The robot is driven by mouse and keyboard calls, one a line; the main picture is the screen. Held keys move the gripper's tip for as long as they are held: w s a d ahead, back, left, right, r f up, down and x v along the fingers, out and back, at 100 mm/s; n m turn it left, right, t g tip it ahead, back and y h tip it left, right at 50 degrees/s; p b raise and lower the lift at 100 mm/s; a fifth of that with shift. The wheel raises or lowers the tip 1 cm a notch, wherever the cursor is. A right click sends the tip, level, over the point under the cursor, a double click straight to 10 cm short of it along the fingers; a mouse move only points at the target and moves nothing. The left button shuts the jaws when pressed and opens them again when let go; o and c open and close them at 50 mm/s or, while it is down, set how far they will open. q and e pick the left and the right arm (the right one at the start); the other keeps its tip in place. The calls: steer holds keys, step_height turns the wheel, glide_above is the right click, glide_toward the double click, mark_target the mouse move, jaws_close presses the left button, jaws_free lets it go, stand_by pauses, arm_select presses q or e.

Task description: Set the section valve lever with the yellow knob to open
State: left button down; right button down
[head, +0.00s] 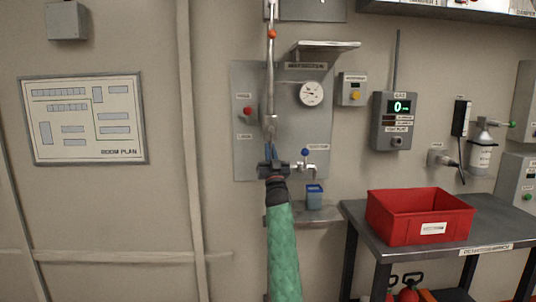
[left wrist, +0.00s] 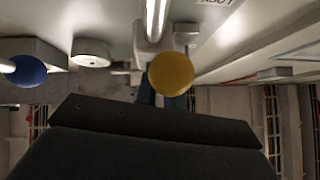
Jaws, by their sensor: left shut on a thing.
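The section valve lever's yellow knob (left wrist: 171,74) shows large in the left wrist view, just past the dark body of my left gripper. In the head view my left gripper (head: 269,150) is at the grey panel (head: 245,90), at the lower end of the vertical pipe (head: 271,85). The gripper is shut on the yellow-knobbed lever; its blue-grey fingers show partly behind the knob in the left wrist view. In the head view the gripper hides the knob, and I cannot tell the lever's angle. My right gripper is not in view.
A blue-knobbed tap (head: 305,152) is close to the gripper's right, with a blue cup (head: 314,195) on a small shelf below. A gauge (head: 311,93) and a red button (head: 248,111) are on the panel. A red crate (head: 420,216) stands on the bench at right.

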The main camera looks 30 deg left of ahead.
arm_select(q)
steer(key=shift+w+d+n+g+y, duration=0.1)
steer(key=shift+d+n+g+y, duration=0.05)
steer(key=shift+n+g+y, duration=0.3)
steer(key=shift+w+d+n+g+y, duration=0.1)
steer(key=shift+n+g+y, duration=0.15)
steer(key=shift+n+g, duration=0.3)
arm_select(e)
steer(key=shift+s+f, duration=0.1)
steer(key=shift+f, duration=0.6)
arm_select(q)
steer(key=c, duration=1.5)
jaws_free()
